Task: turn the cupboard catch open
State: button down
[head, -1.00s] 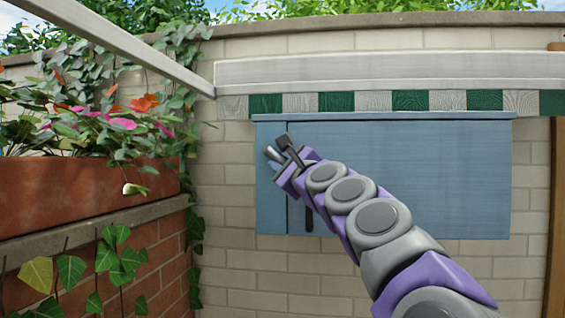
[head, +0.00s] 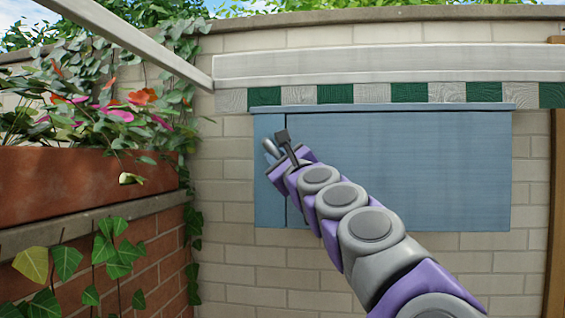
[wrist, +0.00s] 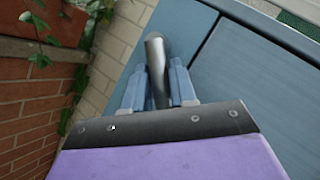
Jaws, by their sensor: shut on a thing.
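The blue cupboard (head: 430,170) hangs on the brick wall, with a narrow panel at its left and a wide door at its right. The door looks closed along the seam between them. The catch (wrist: 155,58) is a grey metal lever on the narrow panel, close to the seam in the wrist view. My gripper (wrist: 157,85) is shut on the catch, with one blue-grey finger at each side of it. In the head view my gripper (head: 277,158) is in front of the narrow panel, and it hides much of the catch.
A terracotta planter (head: 80,187) with flowers and ivy stands on a low brick wall at the left. A pale beam (head: 390,63) with a green and white tiled strip runs above the cupboard. A wooden post (head: 556,210) stands at the far right.

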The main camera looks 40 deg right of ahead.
jog(key=m+h+b, duration=0.2)
jog(key=m+b, duration=0.1)
jog(key=w+a+m+h+b, duration=0.1)
jog(key=m+h+b, duration=0.2)
jog(key=m+b, duration=0.1)
jog(key=w+a+f+m+h+b, duration=0.1)
jog(key=m+h+b, duration=0.2)
jog(key=m+b, duration=0.1)
jog(key=shift+a+f+g, duration=0.1)
jog(key=shift+g, duration=0.3)
jog(key=shift+m+h+b, duration=0.4)
jog(key=shift+m+b, duration=0.1)
jog(key=shift+m, duration=0.1)
jog(key=shift+r+m+g+h, duration=0.25)
jog(key=shift+m+g+h, duration=0.05)
jog(key=shift+m, duration=0.1)
jog(key=c, duration=1.1)
grip_release()
jog(key=shift+s+a, duration=0.1)
jog(key=shift+o, duration=0.5)
jog(key=shift+f, duration=0.15)
